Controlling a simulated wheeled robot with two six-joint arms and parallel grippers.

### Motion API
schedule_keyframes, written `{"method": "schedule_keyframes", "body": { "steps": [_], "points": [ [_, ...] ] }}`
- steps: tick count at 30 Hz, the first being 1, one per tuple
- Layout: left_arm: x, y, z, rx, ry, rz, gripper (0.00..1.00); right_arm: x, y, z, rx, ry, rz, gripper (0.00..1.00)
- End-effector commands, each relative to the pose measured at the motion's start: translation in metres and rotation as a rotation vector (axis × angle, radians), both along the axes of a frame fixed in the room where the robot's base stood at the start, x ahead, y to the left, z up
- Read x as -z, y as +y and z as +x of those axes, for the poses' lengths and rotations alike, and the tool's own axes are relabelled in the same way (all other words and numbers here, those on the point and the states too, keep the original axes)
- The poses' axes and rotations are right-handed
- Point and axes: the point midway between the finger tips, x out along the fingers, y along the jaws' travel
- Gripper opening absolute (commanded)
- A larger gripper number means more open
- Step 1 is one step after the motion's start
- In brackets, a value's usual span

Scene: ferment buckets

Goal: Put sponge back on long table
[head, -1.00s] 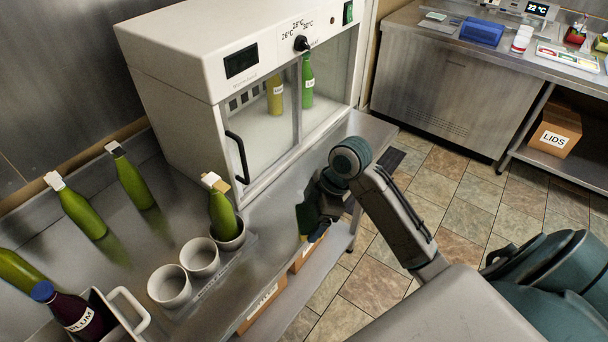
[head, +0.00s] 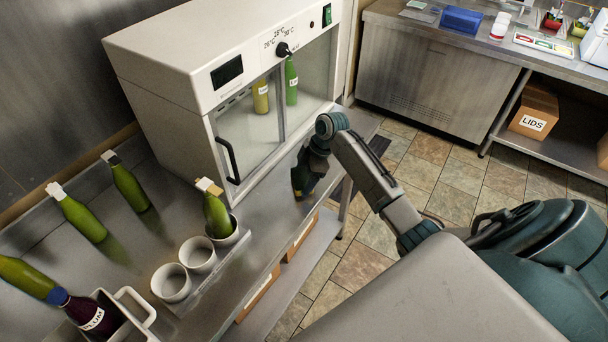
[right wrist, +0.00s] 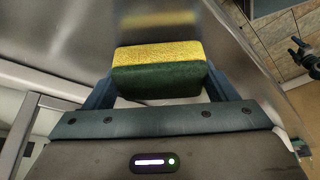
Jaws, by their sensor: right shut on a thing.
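My right gripper (head: 299,190) is shut on the sponge. In the right wrist view the sponge (right wrist: 158,72) is a block with a yellow layer and a dark green layer, held between the two fingers. A blurred yellow patch, like its reflection, shows on the steel beyond it. In the head view the sponge is mostly hidden by the gripper, which is at the front edge of the long steel table (head: 262,232), in front of the white incubator. I cannot tell whether the sponge touches the table. My left gripper is not in view.
The incubator (head: 170,70) holds a yellow and a green bottle. White cups (head: 171,284), one with a green bottle, stand in a row at the table's front. More green bottles (head: 127,183) and a plum bottle (head: 88,314) are at left. Steel near the gripper is bare.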

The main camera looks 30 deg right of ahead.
Motion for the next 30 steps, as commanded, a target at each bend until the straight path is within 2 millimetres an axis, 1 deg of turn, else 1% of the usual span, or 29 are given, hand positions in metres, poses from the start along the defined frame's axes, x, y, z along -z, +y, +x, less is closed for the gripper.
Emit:
{"method": "schedule_keyframes", "body": {
  "steps": [1,2,5,14,15,18,25,28,30],
  "points": [
    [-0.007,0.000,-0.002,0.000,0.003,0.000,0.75,0.002,0.001,0.000,0.001,0.000,0.002,0.54],
    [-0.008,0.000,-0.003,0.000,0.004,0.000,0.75,0.005,0.001,0.000,-0.001,0.001,0.003,0.54],
    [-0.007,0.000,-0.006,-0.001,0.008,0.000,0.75,0.010,0.001,0.000,-0.001,-0.002,0.000,0.54],
    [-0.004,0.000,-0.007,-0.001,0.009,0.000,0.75,0.014,0.000,0.000,-0.001,-0.002,0.000,0.54],
    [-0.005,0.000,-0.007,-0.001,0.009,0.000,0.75,0.014,0.000,0.000,0.000,-0.002,0.000,0.82],
    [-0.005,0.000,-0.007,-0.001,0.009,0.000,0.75,0.013,0.000,0.000,0.000,-0.002,0.000,1.00],
    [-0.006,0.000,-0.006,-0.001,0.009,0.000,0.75,0.012,0.000,0.000,0.000,-0.002,0.000,1.00],
    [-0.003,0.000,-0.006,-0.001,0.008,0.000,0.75,0.007,-0.002,0.000,-0.001,-0.003,-0.001,1.00],
    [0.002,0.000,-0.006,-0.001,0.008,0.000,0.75,-0.001,-0.006,-0.001,-0.001,-0.006,-0.003,1.00]
  ]
}}
